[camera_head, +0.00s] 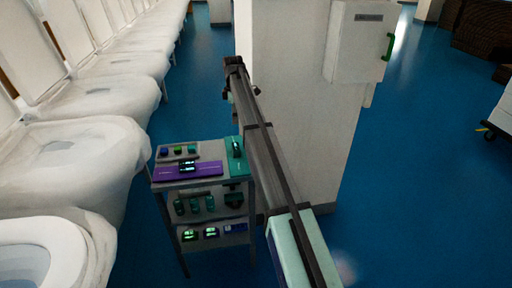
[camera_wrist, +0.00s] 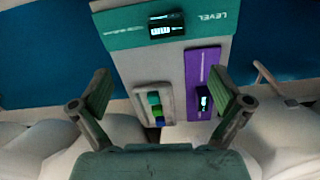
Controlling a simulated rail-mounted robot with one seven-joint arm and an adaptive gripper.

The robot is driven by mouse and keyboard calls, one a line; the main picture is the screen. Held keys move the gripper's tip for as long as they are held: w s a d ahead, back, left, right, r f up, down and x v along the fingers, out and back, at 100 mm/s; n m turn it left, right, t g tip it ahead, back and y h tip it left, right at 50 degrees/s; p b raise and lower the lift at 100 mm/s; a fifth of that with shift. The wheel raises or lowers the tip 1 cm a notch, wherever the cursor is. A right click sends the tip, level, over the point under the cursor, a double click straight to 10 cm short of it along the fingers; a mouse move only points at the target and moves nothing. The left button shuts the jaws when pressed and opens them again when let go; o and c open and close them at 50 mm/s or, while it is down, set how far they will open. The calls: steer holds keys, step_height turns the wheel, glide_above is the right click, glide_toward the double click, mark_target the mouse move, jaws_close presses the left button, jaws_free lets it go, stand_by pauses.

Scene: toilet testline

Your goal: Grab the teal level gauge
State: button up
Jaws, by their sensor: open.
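The teal level gauge is a flat bar with a small black display and the word LEVEL. In the head view the teal gauge (camera_head: 236,158) lies along the right edge of a cart's top shelf. In the wrist view the teal gauge (camera_wrist: 130,33) lies across the top, beyond my fingertips. My gripper (camera_wrist: 160,90) is open, with its fingers wide apart and nothing held between them. It points at the cart top from above, apart from the gauge. I cannot make out my gripper clearly in the head view.
A purple gauge (camera_head: 205,169) lies along the cart's front edge, by my right finger in the wrist view (camera_wrist: 203,62). A grey box with coloured buttons (camera_wrist: 168,88) lies beside it. Lower shelves hold several devices. White toilets (camera_head: 75,150) stand left; a white pillar (camera_head: 300,120) stands right.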

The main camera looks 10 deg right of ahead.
steer(key=s, duration=0.1)
steer(key=n+p, duration=0.1)
steer(key=p, duration=0.2)
glide_toward(236, 146)
step_height(236, 146, down, 6)
steer(key=shift+s+a, duration=0.1)
steer(key=shift+s, duration=0.05)
steer(key=shift+f+p, duration=1.05)
steer(key=shift+f, duration=1.6)
steer(key=c, duration=1.5)
